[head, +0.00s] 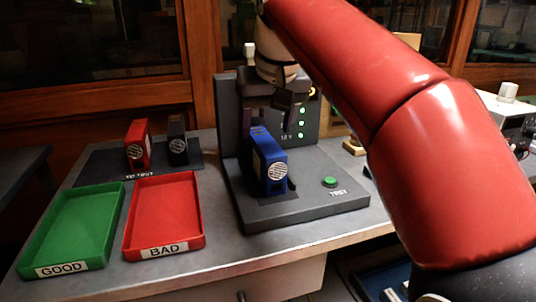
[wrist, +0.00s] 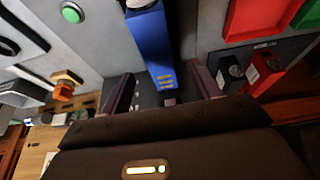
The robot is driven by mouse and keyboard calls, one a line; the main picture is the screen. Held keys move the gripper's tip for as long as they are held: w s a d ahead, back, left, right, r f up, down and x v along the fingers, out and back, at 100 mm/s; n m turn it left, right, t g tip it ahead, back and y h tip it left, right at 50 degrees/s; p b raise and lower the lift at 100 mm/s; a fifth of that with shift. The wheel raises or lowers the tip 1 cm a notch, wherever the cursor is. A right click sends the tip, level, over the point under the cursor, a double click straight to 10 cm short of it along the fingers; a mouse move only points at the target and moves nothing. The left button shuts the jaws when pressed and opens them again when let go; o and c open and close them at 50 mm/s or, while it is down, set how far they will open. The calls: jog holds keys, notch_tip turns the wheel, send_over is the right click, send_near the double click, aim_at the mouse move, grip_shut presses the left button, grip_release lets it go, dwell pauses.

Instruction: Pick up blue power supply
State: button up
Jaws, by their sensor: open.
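The blue power supply (head: 270,158) stands upright on the dark test stand (head: 305,207), its round grille facing forward. My gripper (head: 268,120) is open just above and behind its top, with nothing between its fingers that I can see it hold. In the wrist view the blue power supply (wrist: 151,46) lies ahead of my open gripper (wrist: 164,72), in line with the gap between the two dark fingers. Whether either finger touches it I cannot tell.
A red power supply (head: 138,146) and a black one (head: 177,140) stand on a dark mat at the left. A green GOOD tray (head: 72,225) and a red BAD tray (head: 163,215) are empty in front. The stand has a green button (head: 329,182) and an upright lit panel.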

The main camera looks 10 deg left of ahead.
aim_at(264, 140)
jog(key=b+x, duration=0.1)
jog(key=x, duration=0.6)
jog(key=shift+w+a+f+b, duration=0.1)
jog(key=shift+w+f+b, duration=0.1)
jog(key=shift+b, duration=0.1)
jog(key=shift+r, duration=0.15)
grip_shut()
